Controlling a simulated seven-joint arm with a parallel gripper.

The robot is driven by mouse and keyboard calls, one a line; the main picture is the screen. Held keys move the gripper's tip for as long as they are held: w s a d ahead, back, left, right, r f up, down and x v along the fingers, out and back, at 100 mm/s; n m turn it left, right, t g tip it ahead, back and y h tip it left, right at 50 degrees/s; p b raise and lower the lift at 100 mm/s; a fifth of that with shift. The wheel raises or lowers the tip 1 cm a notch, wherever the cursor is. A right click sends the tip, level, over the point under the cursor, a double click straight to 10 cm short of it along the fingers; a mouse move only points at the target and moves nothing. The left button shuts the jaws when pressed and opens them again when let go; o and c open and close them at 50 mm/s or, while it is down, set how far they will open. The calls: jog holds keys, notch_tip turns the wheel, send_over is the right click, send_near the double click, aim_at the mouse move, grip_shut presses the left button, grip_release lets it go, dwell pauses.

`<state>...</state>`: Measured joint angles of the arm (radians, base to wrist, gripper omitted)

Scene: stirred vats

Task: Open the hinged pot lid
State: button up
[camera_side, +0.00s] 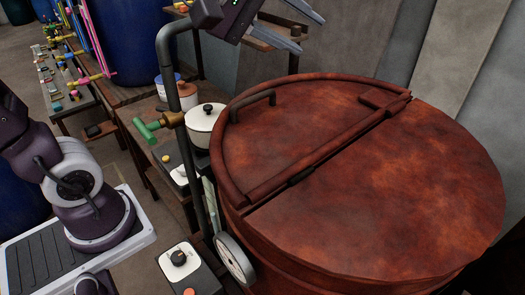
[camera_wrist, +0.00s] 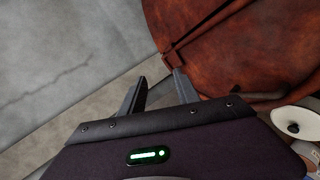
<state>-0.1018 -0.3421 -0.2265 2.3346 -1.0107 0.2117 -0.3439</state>
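The large rusty red-brown vat (camera_side: 420,210) fills the right of the side view. Its hinged lid half (camera_side: 300,120) lies flat and closed, with a raised rim. A bar handle (camera_side: 250,105) stands on the lid near its left edge. My gripper (camera_side: 310,33) is above and behind the vat's far edge, apart from lid and handle. Its two fingers are spread with nothing between them. In the wrist view my gripper (camera_wrist: 160,76) is also open, with the vat top (camera_wrist: 235,45) beyond and to the right of the fingers.
A round gauge (camera_side: 235,260) is at the vat's lower left. A grey wall is behind.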

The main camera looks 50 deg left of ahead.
jog(key=s+a+f+m+g+y, duration=0.2)
jog(key=s+a+f+m+g, duration=0.15)
jog(key=s+f+m, duration=0.45)
jog(key=s+a+f+m+g+y, duration=0.15)
jog(key=s+a+f+m, duration=0.25)
jog(key=s, duration=0.8)
jog(key=g+y, duration=0.2)
jog(key=g, duration=0.4)
send_near(254, 96)
jog(key=f, duration=0.1)
jog(key=x, duration=0.6)
jog(key=shift+a+f, duration=0.2)
jog(key=shift+f, duration=0.45)
jog(key=shift+c, duration=0.2)
